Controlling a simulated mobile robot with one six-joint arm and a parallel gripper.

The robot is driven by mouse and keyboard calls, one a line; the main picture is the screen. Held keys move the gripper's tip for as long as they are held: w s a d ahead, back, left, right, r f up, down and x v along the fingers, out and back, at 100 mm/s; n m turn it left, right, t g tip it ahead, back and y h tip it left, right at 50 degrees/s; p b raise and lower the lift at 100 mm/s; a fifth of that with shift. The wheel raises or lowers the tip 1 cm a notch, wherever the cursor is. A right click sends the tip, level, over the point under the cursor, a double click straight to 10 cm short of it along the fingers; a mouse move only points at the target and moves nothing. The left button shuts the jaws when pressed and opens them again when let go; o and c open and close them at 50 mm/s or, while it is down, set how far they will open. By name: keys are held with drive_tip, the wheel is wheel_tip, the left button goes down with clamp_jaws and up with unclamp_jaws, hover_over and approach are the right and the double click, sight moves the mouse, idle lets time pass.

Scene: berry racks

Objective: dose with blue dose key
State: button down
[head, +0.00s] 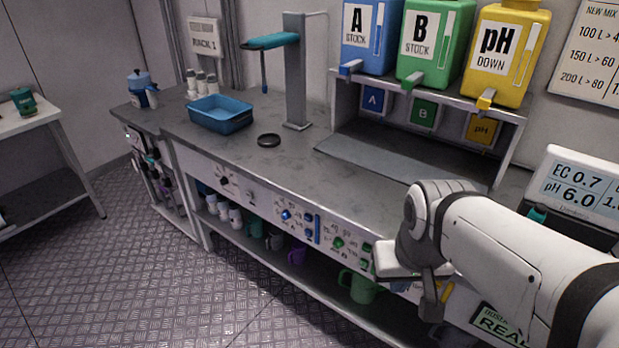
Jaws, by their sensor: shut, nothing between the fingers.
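The counter's front panel carries blue controls: a round blue knob (286,215), small blue buttons (308,217) and an upright blue bar (317,230). I cannot tell for certain which one is the dose key; the labels are too small to read. The blue A stock container (368,38) stands on the shelf at the back, with a blue tap. My gripper (432,308) points down in front of the panel's right part, shut and empty, well to the right of the blue controls. It hides part of the panel.
Green controls (339,243) and a yellow bar (447,292) sit further right on the panel. A blue tray (219,114) and a black ring (269,140) lie on the counter. Cups and a green jug (362,289) stand on the lower shelf.

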sight(308, 233)
drive_tip(key=w+a+f+n+t+y+b, duration=0.1)
drive_tip(key=w+a+f+n+t+b, duration=0.3)
drive_tip(key=w+a+f+b, duration=0.3)
drive_tip(key=w+a+f+n+t+b, duration=0.3)
drive_tip(key=w+a+f+t+b, duration=0.2)
drive_tip(key=w+a+f+b, duration=0.3)
drive_tip(key=w+a+f+n+t+y+b, duration=0.1)
drive_tip(key=w+a+f+n+t+b, duration=0.3)
drive_tip(key=w+f+b, duration=1)
drive_tip(key=a+f+t+b, duration=0.1)
drive_tip(key=a+f, duration=0.2)
drive_tip(key=shift+w+a+n+y, duration=0.25)
drive_tip(key=shift+w+n+y, duration=0.05)
drive_tip(key=shift+w, duration=0.05)
drive_tip(key=w+d, duration=0.5)
drive_tip(key=w, duration=0.2)
drive_tip(key=shift+d, duration=0.2)
drive_tip(key=shift+w+d+f, duration=0.1)
